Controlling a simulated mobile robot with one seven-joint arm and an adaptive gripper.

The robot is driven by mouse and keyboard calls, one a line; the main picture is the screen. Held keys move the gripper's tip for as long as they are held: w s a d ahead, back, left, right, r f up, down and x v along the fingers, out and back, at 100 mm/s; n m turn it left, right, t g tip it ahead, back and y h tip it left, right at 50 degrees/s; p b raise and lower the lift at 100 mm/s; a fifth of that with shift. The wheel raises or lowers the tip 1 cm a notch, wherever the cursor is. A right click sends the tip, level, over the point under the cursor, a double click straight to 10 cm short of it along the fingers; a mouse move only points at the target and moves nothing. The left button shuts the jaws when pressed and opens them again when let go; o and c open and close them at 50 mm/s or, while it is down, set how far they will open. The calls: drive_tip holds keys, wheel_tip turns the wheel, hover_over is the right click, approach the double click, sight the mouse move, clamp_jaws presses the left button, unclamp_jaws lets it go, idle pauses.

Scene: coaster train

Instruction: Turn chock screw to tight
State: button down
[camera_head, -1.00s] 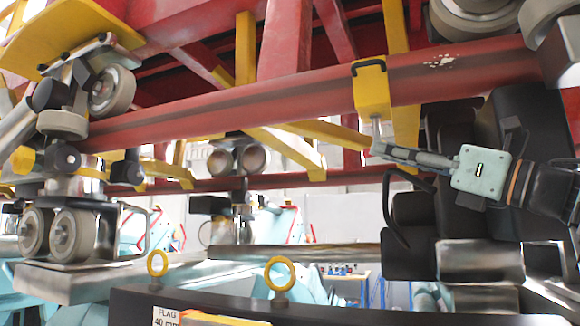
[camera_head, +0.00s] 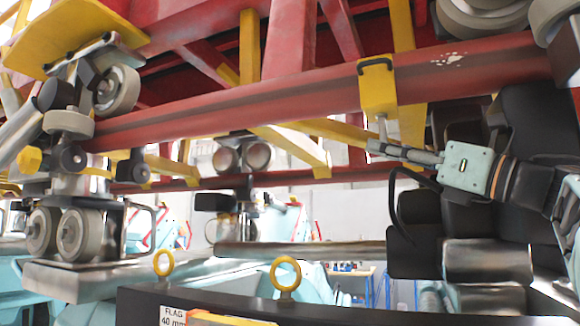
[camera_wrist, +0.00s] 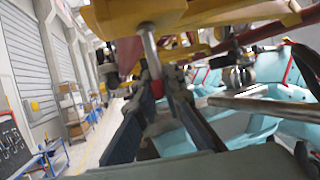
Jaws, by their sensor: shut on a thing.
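The yellow chock (camera_head: 378,92) with a black handle on top is clamped on the red rail. Its grey chock screw (camera_head: 382,128) hangs down from its underside. My gripper (camera_head: 374,146) reaches in from the right, with its fingertips at the lower end of the screw. In the wrist view the screw (camera_wrist: 149,48) comes down from the yellow chock (camera_wrist: 150,14) between the fingers of my gripper (camera_wrist: 158,78), which are shut on it. The screw's lower end is partly hidden by the fingers. I cannot tell how far the screw is turned.
The red rail (camera_head: 240,96) runs across above the gripper. Wheel assemblies (camera_head: 68,215) stand at the left, and black seat-like parts (camera_head: 470,220) are close behind my wrist. A dark beam with yellow eye rings (camera_head: 285,275) lies in front. Free room shows below the gripper.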

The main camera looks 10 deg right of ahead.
drive_tip(key=shift+n+g+y, duration=0.3)
drive_tip(key=shift+g+y, duration=0.1)
drive_tip(key=shift+y, duration=0.1)
drive_tip(key=n+g+y, duration=0.1)
drive_tip(key=g+y, duration=0.1)
drive_tip(key=shift+w+n+y, duration=0.1)
drive_tip(key=shift+n+y, duration=0.2)
drive_tip(key=shift+n, duration=0.1)
drive_tip(key=shift+n+g+y, duration=0.9)
drive_tip(key=shift+g+y, duration=0.2)
drive_tip(key=shift+g, duration=0.5)
drive_tip(key=c, duration=2)
unclamp_jaws()
drive_tip(key=shift+c, duration=0.2)
drive_tip(key=shift+t+h, duration=0.3)
